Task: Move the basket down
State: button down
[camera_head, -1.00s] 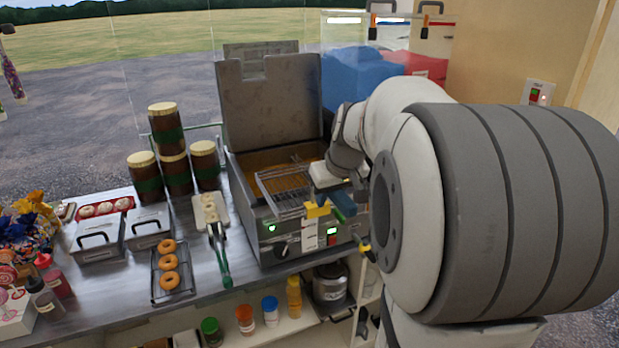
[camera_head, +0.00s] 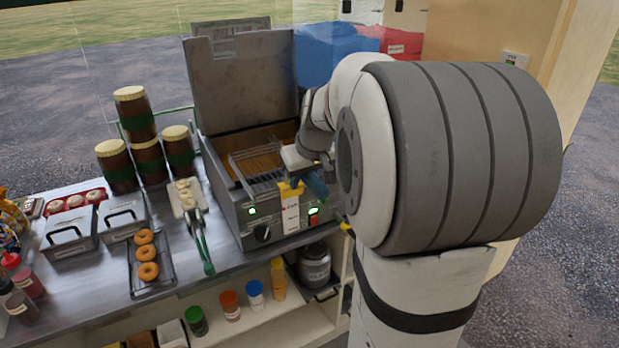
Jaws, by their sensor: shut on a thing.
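The wire basket (camera_head: 255,165) is at the opening of the grey deep fryer (camera_head: 228,215), over the brown oil (camera_head: 265,143). Whether its bottom is in the oil I cannot tell. My gripper (camera_head: 312,180) is at the front right of the fryer, shut on the basket's handle, a blue-green part of which shows beside the jaws. My arm comes in from the right and hides the fryer's right side. The fryer's lid (camera_head: 245,85) stands open behind it.
Lidded steel containers (camera_head: 70,228) stand farther left. Colourful bottles (camera_head: 230,305) stand on the shelf below.

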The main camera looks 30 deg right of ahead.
jog(key=shift+w+a+f+p, duration=0.15)
jog(key=shift+w+p, duration=0.85)
jog(key=shift+w, duration=2.2)
jog(key=shift+w+a+r+p, duration=0.1)
jog(key=shift+w+p, duration=0.9)
jog(key=shift+w, duration=2.2)
jog(key=w+p, duration=0.1)
jog(key=w, duration=0.2)
jog(key=shift+w+f, duration=0.15)
jog(key=shift+w, duration=0.2)
jog(key=shift+w+r+p, duration=0.2)
jog(key=shift+w+p, duration=0.1)
jog(key=shift+p, duration=0.1)
jog(key=shift+w, duration=0.4)
jog(key=shift+s+b, duration=0.3)
jog(key=shift+s, duration=0.05)
jog(key=shift+f, duration=0.15)
